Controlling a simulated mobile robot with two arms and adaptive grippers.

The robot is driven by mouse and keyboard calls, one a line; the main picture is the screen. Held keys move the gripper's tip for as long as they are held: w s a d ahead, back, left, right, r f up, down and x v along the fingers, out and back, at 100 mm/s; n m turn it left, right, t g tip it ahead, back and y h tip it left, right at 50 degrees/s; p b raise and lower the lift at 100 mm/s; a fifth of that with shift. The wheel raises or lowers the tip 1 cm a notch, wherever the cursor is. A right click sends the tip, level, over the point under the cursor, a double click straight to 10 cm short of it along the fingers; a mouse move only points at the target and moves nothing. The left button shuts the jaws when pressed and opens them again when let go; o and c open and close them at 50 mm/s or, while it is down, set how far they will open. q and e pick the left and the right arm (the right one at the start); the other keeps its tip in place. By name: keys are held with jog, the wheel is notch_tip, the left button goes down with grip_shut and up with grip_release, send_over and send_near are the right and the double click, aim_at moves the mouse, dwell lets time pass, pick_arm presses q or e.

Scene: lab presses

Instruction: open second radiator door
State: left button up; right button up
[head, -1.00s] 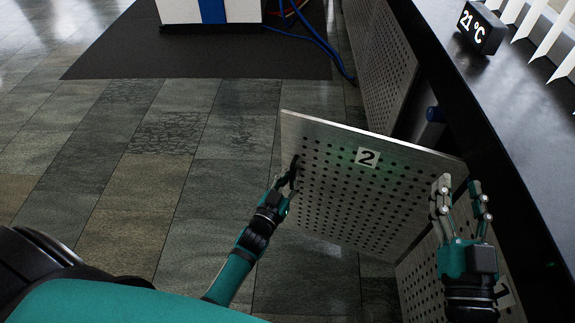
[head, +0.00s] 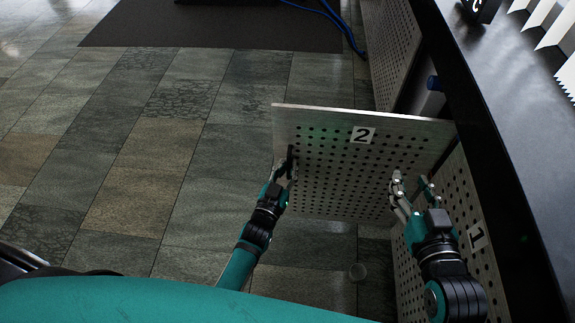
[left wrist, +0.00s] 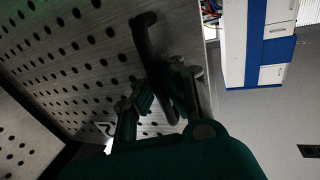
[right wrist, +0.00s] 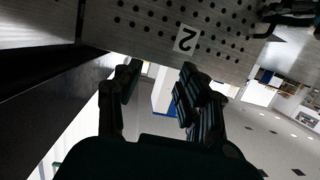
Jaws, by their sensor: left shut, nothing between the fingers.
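The second radiator door (head: 350,170) is a perforated grey panel with a "2" label. It stands swung out from the radiator front, across the floor. Its dark bar handle (left wrist: 143,45) is near the door's free edge. My left gripper (head: 284,168) is at this handle, with its fingers shut beside or around the bar; I cannot tell which. My right gripper (head: 414,184) is open and empty, in front of the door's hinge-side part. The right wrist view shows its fingers spread, with the "2" label (right wrist: 186,39) beyond them.
The closed door "1" (head: 465,205) lies at the right, under a dark ledge (head: 500,150). A dark mat (head: 210,27) and blue cables lie farther back. The tiled floor at left is clear.

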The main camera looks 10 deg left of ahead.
pick_arm(q)
jog(key=o, duration=0.4)
jog(key=shift+a, duration=0.1)
